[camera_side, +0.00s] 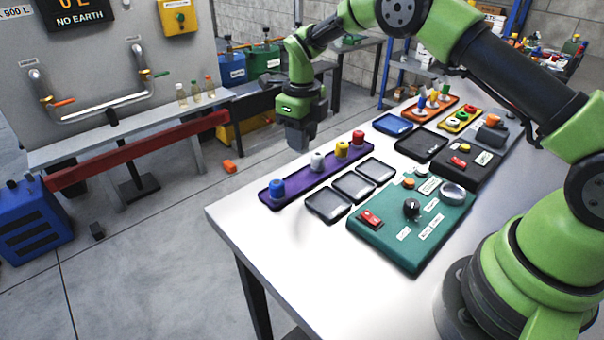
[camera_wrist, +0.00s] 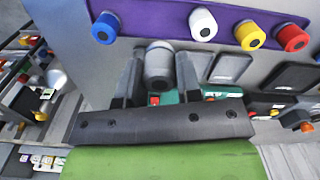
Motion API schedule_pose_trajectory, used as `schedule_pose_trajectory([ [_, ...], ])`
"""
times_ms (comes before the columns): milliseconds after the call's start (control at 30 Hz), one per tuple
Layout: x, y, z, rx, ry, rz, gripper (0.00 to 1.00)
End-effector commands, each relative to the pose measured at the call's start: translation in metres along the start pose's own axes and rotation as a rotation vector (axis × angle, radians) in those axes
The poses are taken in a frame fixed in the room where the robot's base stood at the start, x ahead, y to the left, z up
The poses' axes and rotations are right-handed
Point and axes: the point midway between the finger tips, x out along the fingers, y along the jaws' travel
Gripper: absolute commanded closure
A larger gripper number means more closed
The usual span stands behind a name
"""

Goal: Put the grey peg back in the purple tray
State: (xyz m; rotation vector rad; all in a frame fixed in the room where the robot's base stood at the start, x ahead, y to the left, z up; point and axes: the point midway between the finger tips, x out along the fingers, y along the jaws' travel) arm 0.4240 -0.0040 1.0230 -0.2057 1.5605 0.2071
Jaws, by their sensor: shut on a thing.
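My gripper (camera_side: 298,137) is above the table's far edge, up and behind the purple tray (camera_side: 298,177). In the wrist view, my gripper (camera_wrist: 158,78) is shut on the grey peg (camera_wrist: 158,60), which sits between the two fingers. The side view does not show the peg clearly. The purple tray (camera_wrist: 152,24) holds a blue peg (camera_side: 277,188), a white peg (camera_side: 318,162), a yellow peg (camera_side: 342,150) and a red peg (camera_side: 358,138). A bare stretch of tray lies between the blue and white pegs. The grey peg appears apart from the tray.
Several shallow black trays (camera_side: 327,204) lie beside the purple tray. A green panel (camera_side: 400,250) with a red switch and knobs is nearer. A blue tray (camera_side: 393,124) and an orange tray (camera_side: 432,108) with pegs stand farther back. The near left table corner is clear.

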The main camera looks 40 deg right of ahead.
Motion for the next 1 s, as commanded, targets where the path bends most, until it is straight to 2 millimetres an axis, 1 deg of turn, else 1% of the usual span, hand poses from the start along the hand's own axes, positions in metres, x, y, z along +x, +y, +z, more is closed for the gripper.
schedule_pose_trajectory([
  [33, 0.012, 0.000, -0.001, 0.001, 0.006, 0.001, 0.95],
  [100, 0.025, 0.000, -0.001, 0.000, 0.005, 0.001, 0.95],
  [200, 0.038, 0.000, -0.001, 0.001, 0.002, 0.000, 0.95],
  [267, 0.043, -0.001, -0.001, 0.002, 0.002, 0.000, 0.95],
  [500, 0.075, -0.001, -0.001, 0.001, 0.002, 0.000, 0.95],
  [600, 0.080, -0.001, -0.001, 0.001, -0.001, 0.000, 0.95],
  [933, 0.083, -0.001, -0.001, 0.001, -0.001, -0.001, 0.95],
  [967, 0.083, -0.001, -0.001, 0.001, -0.001, -0.001, 0.66],
  [1000, 0.083, -0.001, 0.000, 0.001, -0.001, -0.001, 0.57],
])
